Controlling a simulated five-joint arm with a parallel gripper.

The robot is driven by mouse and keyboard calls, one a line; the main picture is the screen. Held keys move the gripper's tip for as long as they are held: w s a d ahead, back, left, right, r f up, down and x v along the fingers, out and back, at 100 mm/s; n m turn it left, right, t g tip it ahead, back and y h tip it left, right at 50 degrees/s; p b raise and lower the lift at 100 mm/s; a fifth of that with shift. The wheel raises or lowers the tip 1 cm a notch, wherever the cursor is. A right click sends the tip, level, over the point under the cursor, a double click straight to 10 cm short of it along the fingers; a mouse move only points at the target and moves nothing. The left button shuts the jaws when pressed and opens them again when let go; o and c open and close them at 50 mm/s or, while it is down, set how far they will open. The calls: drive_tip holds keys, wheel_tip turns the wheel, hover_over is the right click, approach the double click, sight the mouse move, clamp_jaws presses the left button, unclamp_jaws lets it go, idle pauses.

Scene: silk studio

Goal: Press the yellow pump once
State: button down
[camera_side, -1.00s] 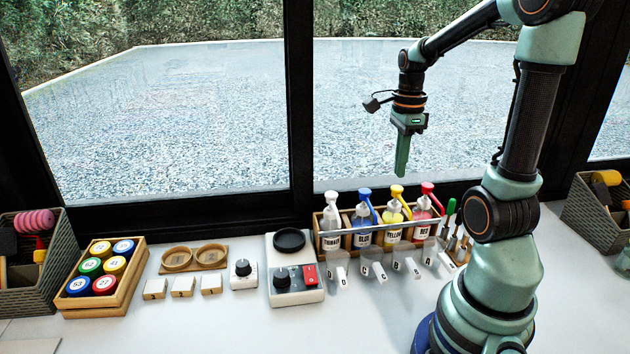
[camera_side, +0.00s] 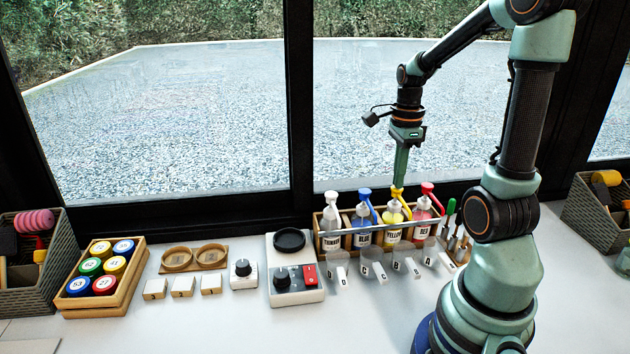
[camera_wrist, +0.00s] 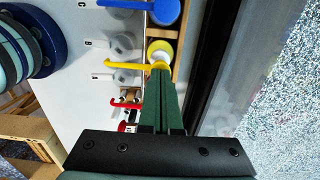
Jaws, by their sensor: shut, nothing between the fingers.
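The yellow pump (camera_side: 398,194) tops a clear bottle with a "YELLOW" label (camera_side: 393,234), third from the left in a wooden rack. My gripper (camera_side: 399,184) is shut and empty, pointing straight down. Its fingertips are at the top of the yellow pump head and seem to touch it. In the wrist view, my gripper's green fingers (camera_wrist: 161,68) end at the yellow pump (camera_wrist: 128,66), whose spout extends left. Whether the pump is pushed down at all is hard to tell.
White, blue (camera_side: 364,195) and red (camera_side: 428,188) pumps stand close on either side in the rack (camera_side: 322,246). Several small cups stand before it. The window is behind.

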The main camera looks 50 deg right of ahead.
drive_tip(key=shift+f, duration=0.8)
drive_tip(key=shift+r, duration=1.05)
drive_tip(key=shift+r, duration=1.5)
drive_tip(key=w+a+r+n+t, duration=0.1)
drive_tip(key=a+n+t, duration=0.1)
drive_tip(key=a+n, duration=0.5)
drive_tip(key=w+a+r+n+t, duration=0.1)
drive_tip(key=w+a+r+n, duration=0.1)
drive_tip(key=a+n, duration=0.5)
drive_tip(key=w+a+r+n+t, duration=0.1)
drive_tip(key=a+n+t, duration=0.1)
drive_tip(key=a+n, duration=0.6)
drive_tip(key=n, duration=0.5)
drive_tip(key=shift+w+r+t, duration=0.25)
drive_tip(key=shift+r+t, duration=0.05)
